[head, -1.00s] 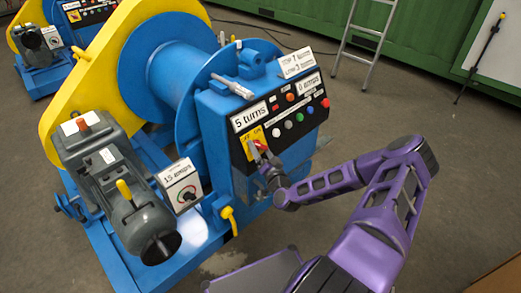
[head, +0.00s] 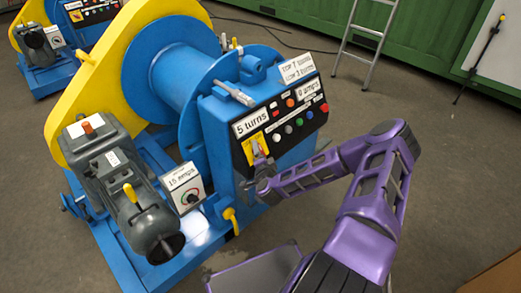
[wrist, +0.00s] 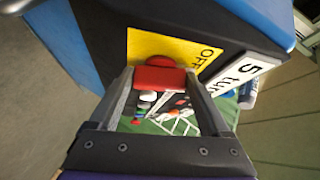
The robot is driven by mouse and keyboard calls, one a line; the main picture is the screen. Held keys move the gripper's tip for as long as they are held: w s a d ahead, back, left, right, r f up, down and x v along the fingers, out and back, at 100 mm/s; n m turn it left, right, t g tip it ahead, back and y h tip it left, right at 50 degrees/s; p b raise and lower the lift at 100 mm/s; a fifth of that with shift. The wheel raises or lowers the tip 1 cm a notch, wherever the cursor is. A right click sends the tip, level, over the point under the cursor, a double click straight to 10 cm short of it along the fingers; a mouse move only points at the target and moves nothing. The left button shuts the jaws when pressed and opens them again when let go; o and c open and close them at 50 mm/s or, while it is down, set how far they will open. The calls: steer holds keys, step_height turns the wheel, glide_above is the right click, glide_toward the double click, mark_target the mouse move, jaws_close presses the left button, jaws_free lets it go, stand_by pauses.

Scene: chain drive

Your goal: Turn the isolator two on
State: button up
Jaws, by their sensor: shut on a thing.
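The isolator is a red handle (wrist: 160,78) on a yellow plate (wrist: 165,46) on the black front panel. My gripper (wrist: 160,72) is shut on the red handle, with one finger on each side of it. The wrist view shows the word OFF on the plate to the upper right of the handle; any ON mark is hidden there. In the head view the yellow plate (head: 253,145) sits below the "5 turns" sign, and my gripper (head: 260,162) covers its lower part and hides most of the handle.
The panel belongs to a blue winch (head: 176,80) with a yellow chain guard (head: 65,122) and a grey motor (head: 110,165). Several coloured buttons (head: 289,129) lie just right of my gripper. A second similar machine (head: 40,45) stands at the back left. Floor at right is clear.

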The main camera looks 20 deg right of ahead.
steer(key=m+g+p, duration=0.1)
steer(key=m+g, duration=0.1)
steer(key=m, duration=0.1)
steer(key=m+g+y+p, duration=0.1)
steer(key=m+g+p, duration=0.1)
steer(key=m, duration=0.1)
steer(key=r+m+g+p, duration=0.1)
steer(key=m+g, duration=0.1)
steer(key=m, duration=0.1)
steer(key=shift+w+p, duration=0.3)
steer(key=shift+y, duration=0.3)
steer(key=o, duration=1.2)
steer(key=shift+d, duration=0.1)
steer(key=v, duration=1.7)
steer(key=shift+s+r, duration=0.1)
steer(key=shift+r, duration=0.1)
